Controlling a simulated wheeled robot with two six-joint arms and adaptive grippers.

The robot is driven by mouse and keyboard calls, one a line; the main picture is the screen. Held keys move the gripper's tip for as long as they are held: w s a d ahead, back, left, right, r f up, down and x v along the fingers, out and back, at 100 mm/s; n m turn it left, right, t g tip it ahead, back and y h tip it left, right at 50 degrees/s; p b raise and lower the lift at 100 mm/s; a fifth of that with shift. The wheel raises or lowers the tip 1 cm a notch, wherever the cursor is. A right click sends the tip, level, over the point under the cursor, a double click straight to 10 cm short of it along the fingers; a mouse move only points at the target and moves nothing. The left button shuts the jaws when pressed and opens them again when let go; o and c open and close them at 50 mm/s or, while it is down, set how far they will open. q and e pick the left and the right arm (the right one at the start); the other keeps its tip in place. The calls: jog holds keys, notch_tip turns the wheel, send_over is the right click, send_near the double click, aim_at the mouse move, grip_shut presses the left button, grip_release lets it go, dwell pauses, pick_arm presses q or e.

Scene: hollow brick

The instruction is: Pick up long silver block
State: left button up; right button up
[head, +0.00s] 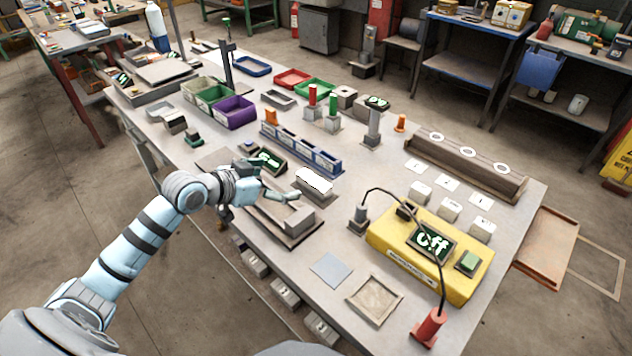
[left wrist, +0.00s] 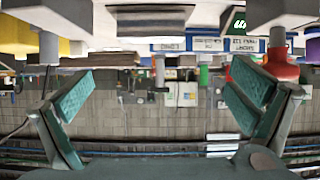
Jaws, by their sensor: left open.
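A silver-grey block (head: 314,182) with a bright white top lies on the workbench, right of my left gripper. My left gripper (head: 284,192) is open and empty, above a shallow grey tray (head: 270,224) and just left of the block, apart from it. In the left wrist view, which appears upside down, the two green-padded fingers (left wrist: 160,100) are spread wide. A grey block (left wrist: 150,20) shows at the top between them; I cannot tell for sure that it is the same block. My right gripper is not in view.
A row of blue bins (head: 300,148) stands behind the block. A yellow box (head: 400,255) with an "Off" display and a cable is at the right. A grey post (head: 373,125) stands farther back. Bare bench lies around the blue-grey square plate (head: 331,269).

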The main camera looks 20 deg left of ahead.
aim_at(312, 180)
pick_arm(q)
jog(key=w+d+f, duration=0.1)
jog(key=w+d, duration=0.1)
jog(key=w, duration=0.1)
jog(key=shift+f+b, duration=0.3)
jog(key=shift+f, duration=0.05)
jog(key=x, duration=0.2)
jog(key=b+x, duration=0.1)
jog(key=x, duration=0.1)
jog(key=f+x, duration=0.1)
jog(key=x, duration=0.2)
jog(key=shift+s+d+r, duration=0.1)
jog(key=shift+s, duration=0.25)
jog(key=shift+w+d, duration=0.15)
jog(key=shift+w, duration=0.15)
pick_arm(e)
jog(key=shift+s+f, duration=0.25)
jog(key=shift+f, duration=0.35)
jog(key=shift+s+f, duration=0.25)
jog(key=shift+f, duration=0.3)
pick_arm(q)
jog(key=c, duration=1.6)
